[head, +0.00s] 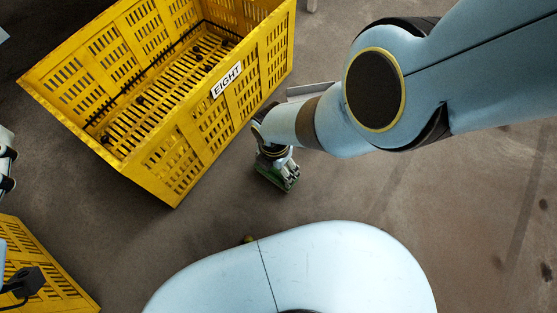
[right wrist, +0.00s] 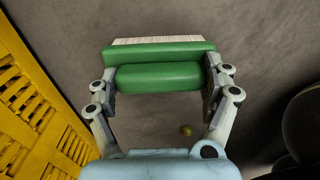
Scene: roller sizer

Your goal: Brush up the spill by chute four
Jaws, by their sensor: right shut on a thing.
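My right gripper (head: 284,168) is shut on a green brush (right wrist: 158,78) with a strip of pale bristles along its far edge. In the head view the green brush (head: 278,178) is held low, close to the floor, just right of a yellow crate. A small yellow-green round thing (right wrist: 186,130) lies on the floor; in the head view it (head: 249,239) is partly hidden by my own body. Only a bit of what looks like my left gripper (head: 6,168) shows at the left edge, and its fingertips are out of sight. No chute four label shows.
A big yellow slatted crate (head: 190,150) labelled EIGHT stands at upper left, with a few small dark pieces inside. Its side also shows in the right wrist view (right wrist: 30,110). Another yellow crate (head: 45,265) is at lower left. The brown floor to the right is mostly clear.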

